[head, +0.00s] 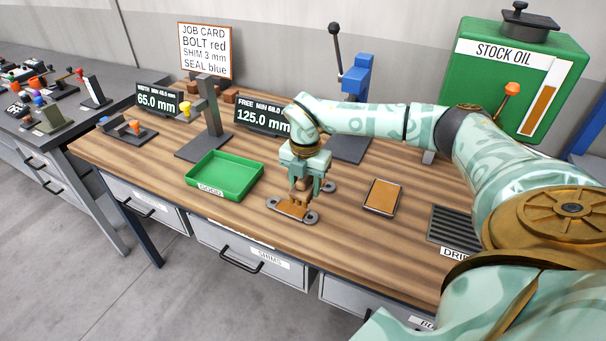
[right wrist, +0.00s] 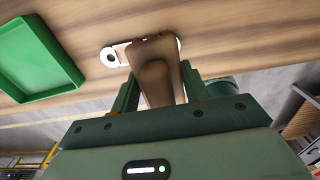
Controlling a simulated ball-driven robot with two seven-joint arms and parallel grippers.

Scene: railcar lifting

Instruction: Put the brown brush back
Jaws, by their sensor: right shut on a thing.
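My right gripper (head: 304,183) is shut on the brown brush (head: 303,199), just above the front middle of the wooden bench. In the right wrist view the brush (right wrist: 157,78) stands between the two fingers. A grey metal part with round eyes (head: 311,217) lies on the bench right under the brush, with a brown face between its ends. I cannot tell whether the brush touches it. A shallow grey-rimmed tray with an orange-brown inside (head: 382,196) lies to the right, with nothing on it. My left gripper is not in view.
A green tray (head: 225,177) stands left of the gripper and looks empty. A drip grate (head: 456,229) is at the right, near my arm. Gauge displays (head: 264,117), a blue hand press (head: 355,80) and a green oil tank (head: 520,75) stand behind. Bare wood lies between the brush and the orange-brown tray.

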